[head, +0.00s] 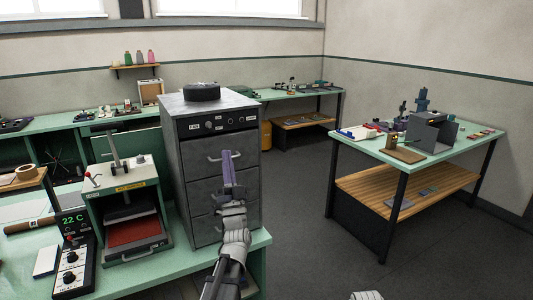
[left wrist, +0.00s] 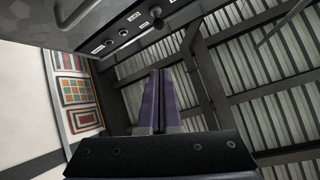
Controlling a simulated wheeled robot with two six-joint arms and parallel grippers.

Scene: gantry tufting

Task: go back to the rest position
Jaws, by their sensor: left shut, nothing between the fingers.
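My left gripper (head: 228,168) is raised in front of the grey drawer cabinet (head: 182,165) in the head view, its purple fingers pointing up. In the left wrist view its two fingers (left wrist: 158,85) lie together with nothing between them. The cabinet's control panel also shows at the top of the left wrist view (left wrist: 130,25). I cannot tell from the head view how far the fingers are from the cabinet front. My right gripper is not in view; only a small pale piece of what seems to be my arm shows at the bottom edge.
A press with a red bed (head: 132,230) and a controller reading 22 C (head: 74,250) stand on the green bench left of the cabinet. A black round object (head: 202,92) lies on the cabinet. A green-topped table (head: 462,142) stands at right. The dark floor (head: 310,220) between is clear.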

